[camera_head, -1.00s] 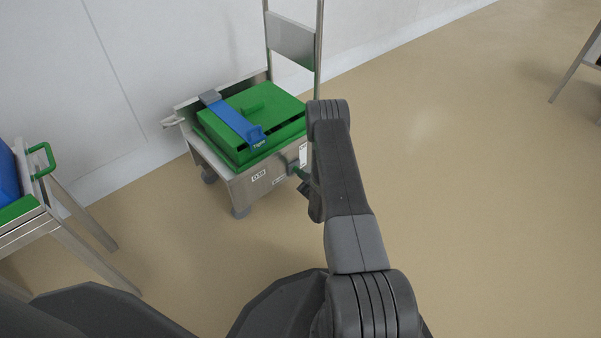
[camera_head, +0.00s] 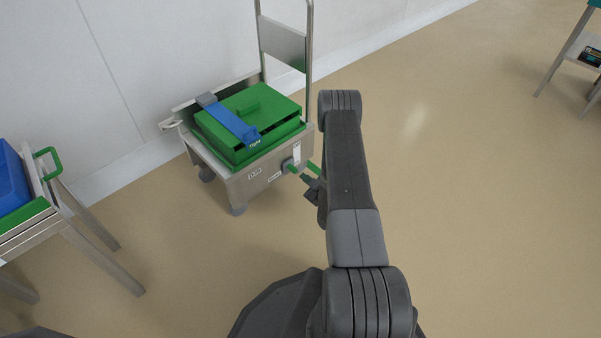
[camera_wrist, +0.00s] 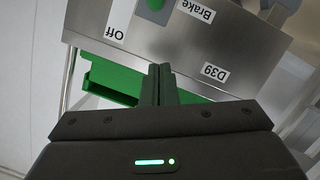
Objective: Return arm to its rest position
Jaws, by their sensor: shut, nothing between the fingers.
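My gripper (camera_head: 311,190) hangs from my arm at the right of the steel trolley (camera_head: 243,190), close to its front side. In the wrist view the two dark fingers (camera_wrist: 158,70) are together, with nothing between them. Beyond them is the trolley's steel face, with labels reading "Brake", "Off" and "D39". A green brake handle (camera_head: 314,168) sticks out from that face towards my gripper; whether they touch is hard to tell. My arm (camera_head: 348,170) reaches forward and hides part of the floor.
A green box (camera_head: 275,126) with a blue strap (camera_head: 228,121) sits on the trolley. A steel table (camera_head: 30,232) with a blue bin (camera_head: 12,182) stands at left. Another stand (camera_head: 553,68) is at far right. The floor (camera_head: 480,200) on the right is clear.

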